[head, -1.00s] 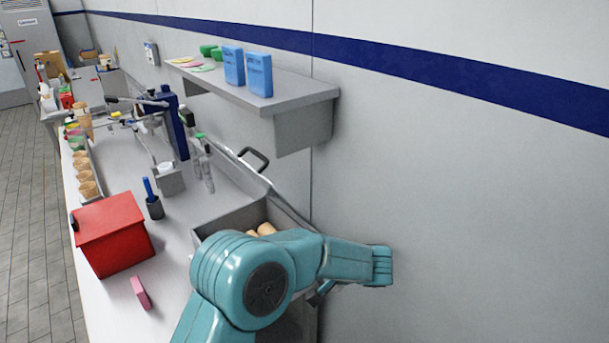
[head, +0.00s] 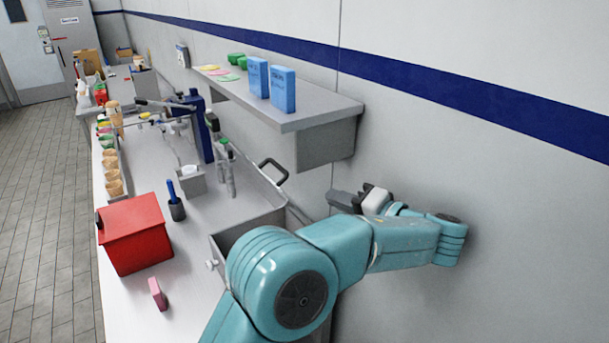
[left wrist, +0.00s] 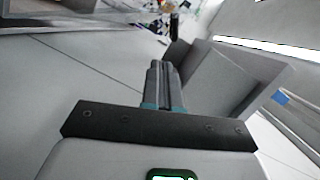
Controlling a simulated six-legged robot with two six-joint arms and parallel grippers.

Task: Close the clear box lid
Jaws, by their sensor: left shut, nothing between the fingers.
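The grey box (head: 225,243) stands on the bench, partly hidden behind my left arm. Its clear lid (head: 258,182) appears raised at the back, near the wall, with a dark handle (head: 273,170) at its upper edge. Its lower right part is hidden by my arm. My left gripper (head: 335,198) is in front of the wall, right of the lid and below the shelf, apart from the handle. In the left wrist view its fingers (left wrist: 158,70) are together with nothing between them. My right gripper is not in view.
A grey wall shelf (head: 315,112) holding two blue boxes (head: 283,90) juts out above my left gripper; its end also shows in the left wrist view (left wrist: 235,85).

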